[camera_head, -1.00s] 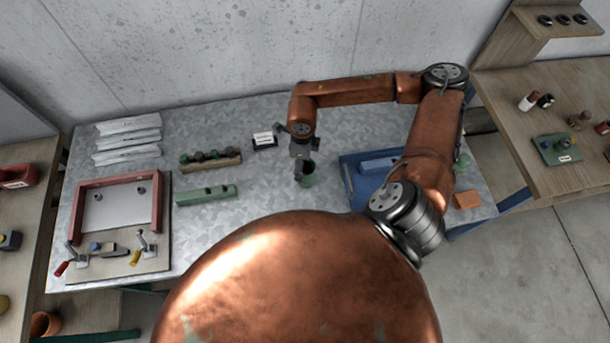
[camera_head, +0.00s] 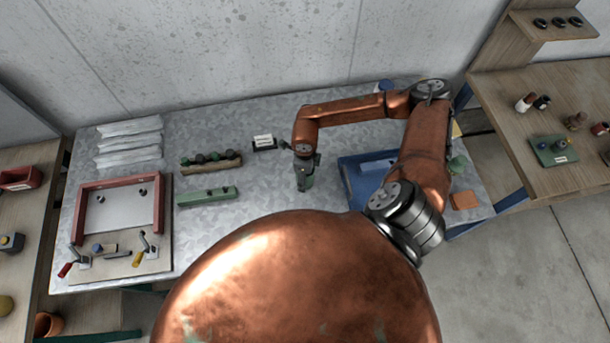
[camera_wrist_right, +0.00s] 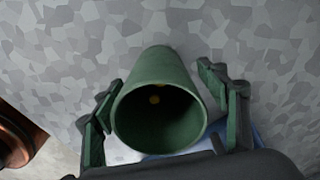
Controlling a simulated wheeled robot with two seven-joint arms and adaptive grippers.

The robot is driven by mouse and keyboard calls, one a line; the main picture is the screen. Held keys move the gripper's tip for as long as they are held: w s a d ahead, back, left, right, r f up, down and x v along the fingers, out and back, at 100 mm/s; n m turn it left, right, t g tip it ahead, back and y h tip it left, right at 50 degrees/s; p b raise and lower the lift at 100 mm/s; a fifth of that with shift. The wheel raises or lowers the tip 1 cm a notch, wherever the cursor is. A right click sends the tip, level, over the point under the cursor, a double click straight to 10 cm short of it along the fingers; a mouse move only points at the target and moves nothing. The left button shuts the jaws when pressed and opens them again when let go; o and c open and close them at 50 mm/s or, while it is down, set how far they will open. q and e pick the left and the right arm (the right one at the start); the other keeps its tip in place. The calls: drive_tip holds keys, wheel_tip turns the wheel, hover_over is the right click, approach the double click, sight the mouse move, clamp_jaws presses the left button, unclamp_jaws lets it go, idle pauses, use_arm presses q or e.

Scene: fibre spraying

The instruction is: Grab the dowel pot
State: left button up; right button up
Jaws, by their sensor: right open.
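The dowel pot is a dark green cylinder (camera_wrist_right: 158,125) in the right wrist view, open at the top, with a small yellowish spot inside. My right gripper (camera_wrist_right: 165,115) is open, with one finger on each side of the pot; a small gap shows at the right finger, and I cannot tell whether the left one touches. In the head view my right gripper (camera_head: 303,172) points down over the middle of the metal table and hides most of the pot (camera_head: 306,184). My left gripper is not in view.
A blue tray (camera_head: 351,190) lies right of the pot on the metal table (camera_head: 240,120). A green block with holes (camera_head: 207,196), a rack of dark knobs (camera_head: 211,160) and a small label stand (camera_head: 264,142) lie to the left and behind. A red-framed fixture (camera_head: 120,177) is further left.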

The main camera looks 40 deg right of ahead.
drive_tip(key=shift+c, duration=0.5)
drive_tip(key=c, duration=1.1)
drive_tip(key=shift+c, duration=0.7)
drive_tip(key=shift+r, duration=0.2)
